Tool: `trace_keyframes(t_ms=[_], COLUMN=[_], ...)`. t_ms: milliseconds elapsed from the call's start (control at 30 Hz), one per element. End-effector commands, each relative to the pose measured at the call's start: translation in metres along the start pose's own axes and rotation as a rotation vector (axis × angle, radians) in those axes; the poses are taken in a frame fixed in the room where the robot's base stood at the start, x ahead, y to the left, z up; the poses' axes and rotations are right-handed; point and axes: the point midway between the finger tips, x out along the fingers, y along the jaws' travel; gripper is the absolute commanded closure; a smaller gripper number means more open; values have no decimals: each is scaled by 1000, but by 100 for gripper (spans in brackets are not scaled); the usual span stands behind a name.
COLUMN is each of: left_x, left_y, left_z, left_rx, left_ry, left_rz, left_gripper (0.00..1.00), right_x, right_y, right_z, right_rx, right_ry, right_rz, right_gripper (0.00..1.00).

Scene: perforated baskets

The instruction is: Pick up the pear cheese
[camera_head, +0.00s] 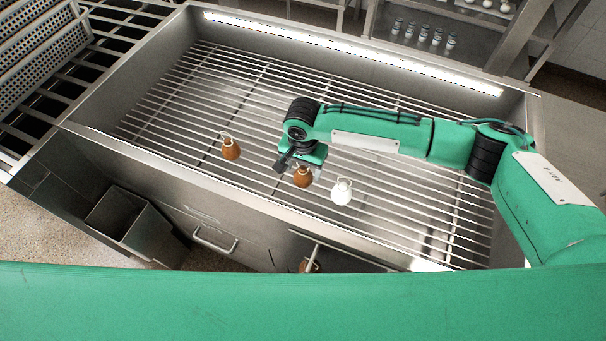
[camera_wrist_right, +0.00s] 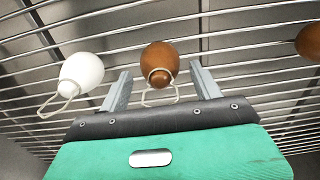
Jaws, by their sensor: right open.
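A brown pear-shaped cheese (camera_head: 303,177) with a string loop is on the metal slats of the steel basin, below my right gripper (camera_head: 290,162). In the right wrist view, this brown cheese (camera_wrist_right: 158,58) lies between and slightly beyond the two open fingers (camera_wrist_right: 160,75), its loop towards the palm. I cannot tell whether a finger touches it. A white pear cheese (camera_head: 342,191) stands just right of it; in the wrist view the white one (camera_wrist_right: 82,70) is outside the left finger. Another brown pear cheese (camera_head: 230,149) is further left on the slats. My left gripper is not in view.
The basin has raised steel walls (camera_head: 150,165) around the slatted rack. A drawer handle (camera_head: 214,243) is on its front. A small brown object (camera_head: 307,266) shows below the front wall. Small jars (camera_head: 423,33) stand on a back shelf. The left slats are clear.

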Motion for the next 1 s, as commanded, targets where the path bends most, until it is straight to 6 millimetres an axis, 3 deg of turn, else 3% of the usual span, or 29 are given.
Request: trace_keyframes(t_ms=[67,300,333,733,867,1000], left_x=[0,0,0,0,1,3], left_y=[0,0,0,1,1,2], left_z=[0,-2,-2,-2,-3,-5], left_rx=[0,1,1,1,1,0], left_ry=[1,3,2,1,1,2], left_rz=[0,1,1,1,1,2], left_gripper=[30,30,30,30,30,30], right_x=[0,0,0,-10,-26,-58], right_y=[0,0,0,-1,-1,-1], right_z=[0,0,0,-1,0,0], right_rx=[0,0,0,1,0,-1], right_ry=[0,0,0,0,1,1], right_rz=[0,0,0,-2,-4,-5], right_gripper=[35,82,85,85,85,85])
